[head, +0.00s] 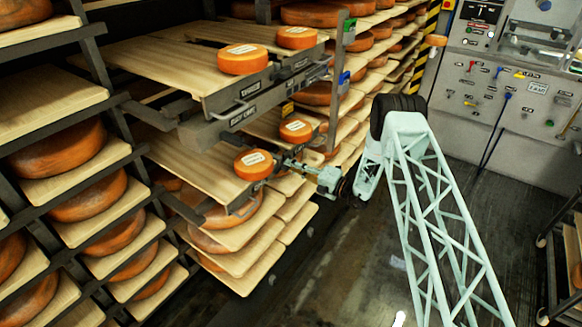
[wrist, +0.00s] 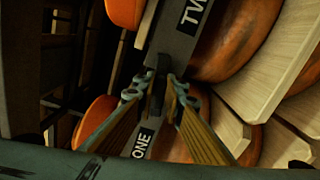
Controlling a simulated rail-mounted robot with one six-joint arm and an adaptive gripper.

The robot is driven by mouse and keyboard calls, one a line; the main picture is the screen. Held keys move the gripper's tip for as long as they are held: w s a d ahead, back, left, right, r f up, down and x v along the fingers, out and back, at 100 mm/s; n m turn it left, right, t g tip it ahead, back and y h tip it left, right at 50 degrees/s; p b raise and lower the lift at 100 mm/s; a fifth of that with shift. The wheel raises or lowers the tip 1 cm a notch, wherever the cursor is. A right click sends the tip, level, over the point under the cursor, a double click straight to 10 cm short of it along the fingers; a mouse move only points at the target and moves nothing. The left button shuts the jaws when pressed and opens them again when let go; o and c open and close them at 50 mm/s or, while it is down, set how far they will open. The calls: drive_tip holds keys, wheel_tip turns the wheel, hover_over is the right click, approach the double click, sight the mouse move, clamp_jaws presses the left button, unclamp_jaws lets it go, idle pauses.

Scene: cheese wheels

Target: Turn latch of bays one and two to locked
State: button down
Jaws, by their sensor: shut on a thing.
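In the wrist view, the bay plate marked ONE (wrist: 143,143) is below and the plate marked TWO (wrist: 190,18) is above. My gripper (wrist: 160,92) is between them, its fingers closed on a dark, narrow latch piece (wrist: 162,64). The fingers hide most of this latch, so its locked or unlocked position cannot be read. In the head view my gripper (head: 287,163) reaches in from the right, at the front of the lower pulled-out board (head: 200,168), beside an orange cheese wheel (head: 253,165). I cannot make out a second latch.
An upper board (head: 190,66) with cheese wheels (head: 242,59) juts out above my gripper. Wooden shelves with more wheels (head: 62,148) fill the left. A control panel (head: 515,85) stands at the back right. The floor (head: 345,250) in front is clear.

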drive_tip(key=shift+f+m, duration=0.2)
drive_tip(key=shift+m, duration=0.9)
drive_tip(key=c, duration=2.7)
unclamp_jaws()
drive_tip(key=shift+d, duration=0.1)
drive_tip(key=shift+v, duration=5.9)
drive_tip(key=shift+s, duration=0.1)
drive_tip(key=shift+r, duration=0.15)
